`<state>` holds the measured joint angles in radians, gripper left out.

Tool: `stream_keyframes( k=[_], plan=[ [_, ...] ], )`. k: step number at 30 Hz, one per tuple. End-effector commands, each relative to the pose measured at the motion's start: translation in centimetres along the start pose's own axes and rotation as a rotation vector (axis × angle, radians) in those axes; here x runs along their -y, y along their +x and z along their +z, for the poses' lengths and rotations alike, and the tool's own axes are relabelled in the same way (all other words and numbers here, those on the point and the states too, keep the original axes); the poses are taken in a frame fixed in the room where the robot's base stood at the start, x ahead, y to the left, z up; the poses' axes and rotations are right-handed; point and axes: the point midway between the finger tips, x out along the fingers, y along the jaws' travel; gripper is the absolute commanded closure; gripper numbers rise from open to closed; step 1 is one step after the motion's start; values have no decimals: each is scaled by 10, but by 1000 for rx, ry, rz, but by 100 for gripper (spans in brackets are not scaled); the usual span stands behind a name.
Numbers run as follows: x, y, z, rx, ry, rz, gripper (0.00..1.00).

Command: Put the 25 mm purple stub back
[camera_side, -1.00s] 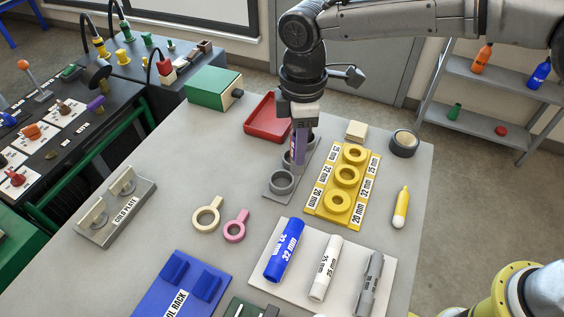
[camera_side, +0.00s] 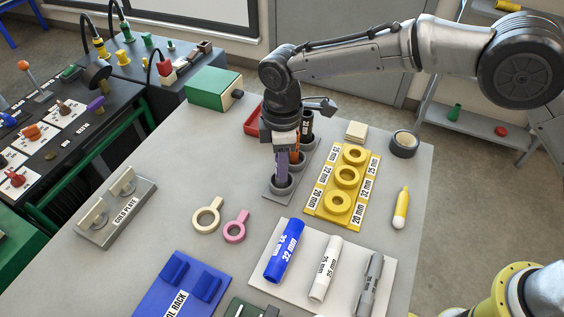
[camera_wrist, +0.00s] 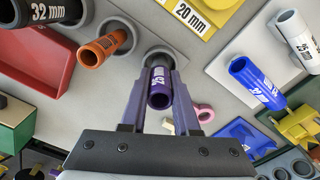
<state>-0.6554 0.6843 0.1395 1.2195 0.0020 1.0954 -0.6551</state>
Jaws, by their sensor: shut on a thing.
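The purple stub (camera_wrist: 160,88), marked 25 mm, is between the two fingers of my gripper (camera_side: 282,168). My gripper is shut on it. In the wrist view the stub's far end is within the ring of the front grey cup (camera_wrist: 178,57). In the side view the fingers and stub stand about upright over that cup (camera_side: 283,190), with the tips at its mouth. How deep the stub sits is hidden by the fingers. An orange stub (camera_wrist: 102,48) stands in the middle cup, and a black 32 mm stub (camera_wrist: 42,10) in the rear cup.
A yellow ring plate (camera_side: 322,205) lies close on the right. A red tray (camera_side: 253,118) is behind. Cream (camera_side: 206,217) and pink (camera_side: 235,228) ring tools lie in front on the left.

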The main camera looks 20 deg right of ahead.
Motion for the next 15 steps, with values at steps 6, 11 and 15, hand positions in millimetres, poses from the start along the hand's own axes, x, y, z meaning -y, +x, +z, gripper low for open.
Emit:
stream_keyframes(
  k=[6, 11, 15],
  plan=[
    [0, 2, 0, 1, 0, 0, 49],
    [0, 2, 0, 0, 0, 0, 41],
    [0, 2, 0, 0, 0, 0, 41]
  ],
)
